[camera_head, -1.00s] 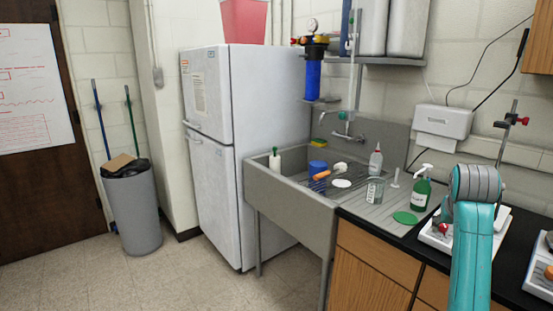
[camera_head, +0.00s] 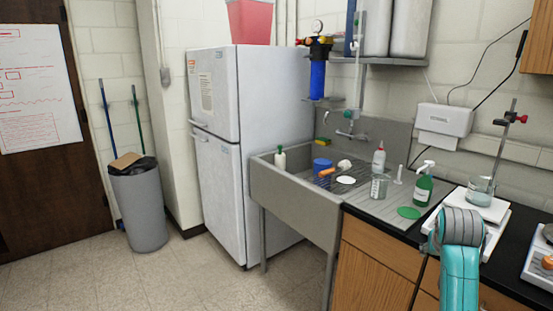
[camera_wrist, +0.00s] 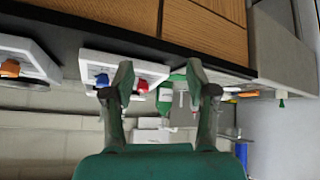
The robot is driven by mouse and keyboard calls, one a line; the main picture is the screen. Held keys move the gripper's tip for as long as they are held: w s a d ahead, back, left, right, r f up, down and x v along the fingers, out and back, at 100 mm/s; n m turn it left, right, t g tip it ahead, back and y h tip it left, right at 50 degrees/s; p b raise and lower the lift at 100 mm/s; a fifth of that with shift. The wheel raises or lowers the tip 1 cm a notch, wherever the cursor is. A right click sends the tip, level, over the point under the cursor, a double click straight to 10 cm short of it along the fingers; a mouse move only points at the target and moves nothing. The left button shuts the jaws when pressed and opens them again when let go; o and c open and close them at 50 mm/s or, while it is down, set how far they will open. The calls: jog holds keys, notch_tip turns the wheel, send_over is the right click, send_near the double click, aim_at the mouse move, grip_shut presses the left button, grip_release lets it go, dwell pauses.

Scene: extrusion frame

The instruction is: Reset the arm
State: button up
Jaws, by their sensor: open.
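My gripper (camera_wrist: 158,82) shows in the wrist view with its two fingers spread apart. Nothing is held between them. In the head view my teal arm (camera_head: 460,265) is at the lower right, in front of the black counter (camera_head: 405,232). My gripper itself cannot be made out there. The wrist view looks at the counter and wall upside down, with wooden cabinet fronts (camera_wrist: 205,30) at the top.
A white hot plate (camera_head: 497,222) with a glass beaker (camera_head: 481,190) stands just behind my arm. A green spray bottle (camera_head: 423,187) and green disc (camera_head: 409,212) are left of it. The sink (camera_head: 290,190) and fridge (camera_head: 222,150) stand further left.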

jog(key=s+a+f+n+t, duration=0.1)
jog(key=s+a+f, duration=0.3)
jog(key=f, duration=0.4)
jog(key=s+a+f+t+y, duration=0.1)
jog(key=s+a+f, duration=0.2)
jog(key=s+f, duration=0.35)
jog(key=s+a+f+n+t, duration=0.1)
jog(key=s+a+f, duration=0.25)
jog(key=f, duration=0.65)
jog(key=s+a+f+n+t+y, duration=0.15)
jog(key=s+a, duration=0.25)
jog(key=s, duration=0.4)
jog(key=s+a+f, duration=0.3)
jog(key=s+a, duration=0.1)
jog(key=s, duration=0.4)
jog(key=s+a+r+t, duration=0.1)
jog(key=s+r, duration=0.3)
jog(key=s, duration=0.4)
jog(key=s+a+r+t+y, duration=0.1)
jog(key=s+r, duration=0.3)
jog(key=s, duration=0.5)
jog(key=s+a+r+n+t, duration=0.1)
jog(key=s+a+r, duration=0.2)
jog(key=s, duration=0.6)
notch_tip(320, 180, up, 2)
jog(key=shift+a+r+y, duration=0.1)
jog(key=shift+a+y, duration=0.2)
jog(key=shift+y, duration=0.05)
jog(key=shift+t, duration=0.25)
jog(key=shift+c, duration=0.2)
